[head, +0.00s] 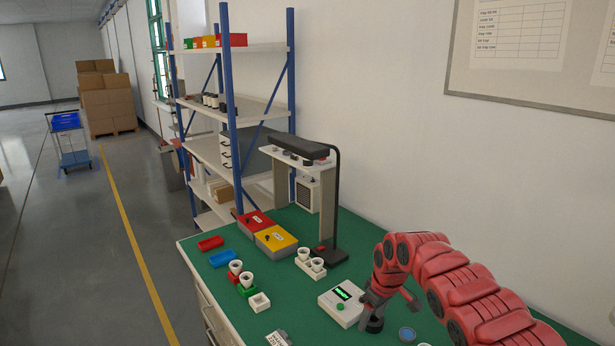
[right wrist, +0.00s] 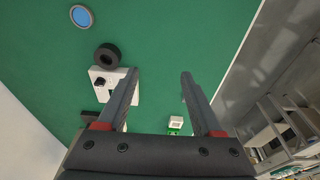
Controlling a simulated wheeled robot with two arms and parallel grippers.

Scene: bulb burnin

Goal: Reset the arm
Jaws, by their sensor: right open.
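My right arm (head: 455,285) is red and reaches in from the lower right over the green table. My right gripper (head: 374,303) points down beside the white box with a lit green display. In the right wrist view its two dark fingers (right wrist: 160,75) are apart, with only bare green tabletop between the tips. It holds nothing. A black round piece (right wrist: 107,56) and the white box (right wrist: 100,82) lie left of the fingers in that view. My left arm and gripper are not in view.
A shelf (head: 235,100) stands behind.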

